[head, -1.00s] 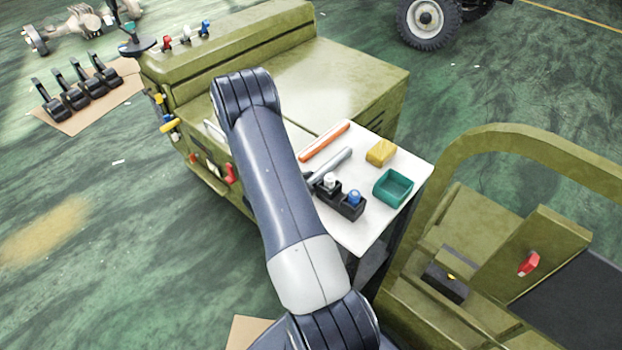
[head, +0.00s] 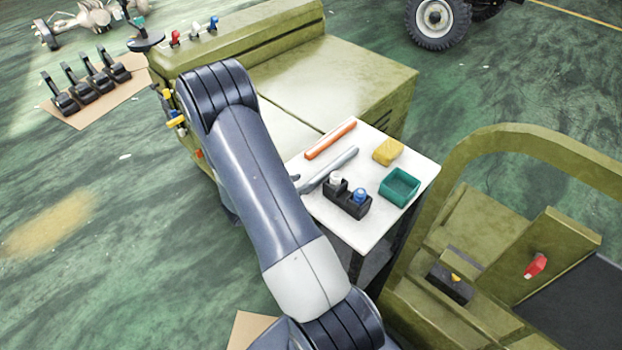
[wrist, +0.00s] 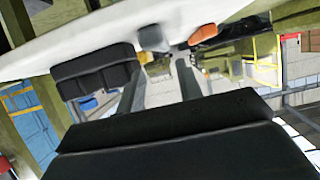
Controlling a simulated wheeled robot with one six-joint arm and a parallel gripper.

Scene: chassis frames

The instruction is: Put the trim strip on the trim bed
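Two strips lie on the white table (head: 352,237): an orange strip (head: 330,139) at the back and a grey strip (head: 330,170) in front of it. I cannot tell by sight which is the trim strip. In the wrist view the grey strip's end (wrist: 152,38) and the orange strip's end (wrist: 203,34) show beyond the fingers. My gripper (wrist: 159,68) has its two fingers apart with nothing between them, pointing toward the table. In the head view my arm hides most of it, left of the grey strip. I cannot make out a trim bed.
A yellow block (head: 388,151) and a green tray (head: 400,186) sit to the right. An olive vehicle body (head: 340,75) stands behind the table, an olive frame (head: 470,150) to the right.

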